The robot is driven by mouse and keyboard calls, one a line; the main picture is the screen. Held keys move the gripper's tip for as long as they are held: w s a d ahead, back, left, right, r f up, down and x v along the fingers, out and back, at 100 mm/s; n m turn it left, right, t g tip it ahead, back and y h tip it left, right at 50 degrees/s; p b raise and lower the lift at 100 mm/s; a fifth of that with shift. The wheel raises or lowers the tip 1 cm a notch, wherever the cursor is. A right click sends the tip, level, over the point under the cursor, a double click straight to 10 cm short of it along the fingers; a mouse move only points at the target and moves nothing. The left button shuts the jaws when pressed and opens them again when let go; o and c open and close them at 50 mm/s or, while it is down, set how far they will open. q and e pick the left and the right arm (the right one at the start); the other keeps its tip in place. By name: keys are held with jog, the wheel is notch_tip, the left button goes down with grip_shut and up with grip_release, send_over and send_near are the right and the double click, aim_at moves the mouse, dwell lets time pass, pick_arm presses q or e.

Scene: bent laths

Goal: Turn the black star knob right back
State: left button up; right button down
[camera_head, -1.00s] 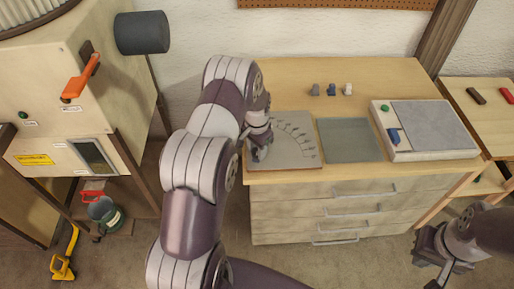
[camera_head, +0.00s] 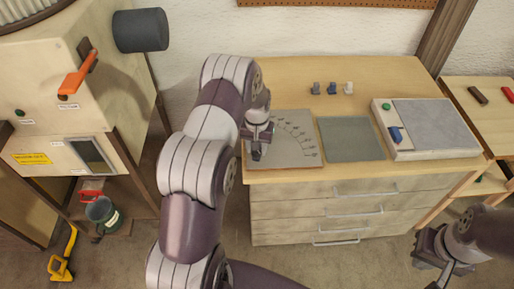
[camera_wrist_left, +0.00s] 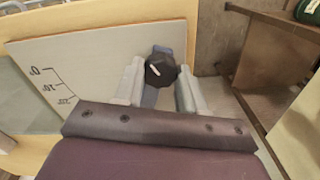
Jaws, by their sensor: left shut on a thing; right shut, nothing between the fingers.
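The black star knob (camera_wrist_left: 160,69) has a white mark on top and sits on a blue-grey piece at the edge of the scale plate (camera_wrist_left: 95,60). The plate carries a printed angle scale with 0° and 10° readable. My left gripper (camera_wrist_left: 161,80) is shut on the knob, one finger on each side. In the head view, my left gripper (camera_head: 257,152) is at the left part of the plate (camera_head: 290,155) and hides the knob. My right gripper (camera_head: 436,272) is shut and empty, low at the right, away from the bench.
A grey-green mat (camera_head: 350,140) lies beside the plate. Right of it is a white box (camera_head: 432,146) with a grey panel, a green button and a blue piece. Three small pegs (camera_head: 332,88) stand behind. A machine with an orange lever (camera_head: 78,75) is at the left.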

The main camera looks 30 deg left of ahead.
pick_arm(q)
jog(key=n, duration=0.4)
jog(key=shift+n+b, duration=0.3)
jog(key=shift+b, duration=0.05)
jog(key=shift+n, duration=1.9)
jog(key=o, duration=1.1)
jog(key=shift+c, duration=0.2)
jog(key=shift+r, duration=0.1)
notch_tip(320, 180, up, 12)
jog(key=b, duration=0.1)
jog(key=shift+r+b, duration=0.25)
jog(key=shift+b, duration=0.05)
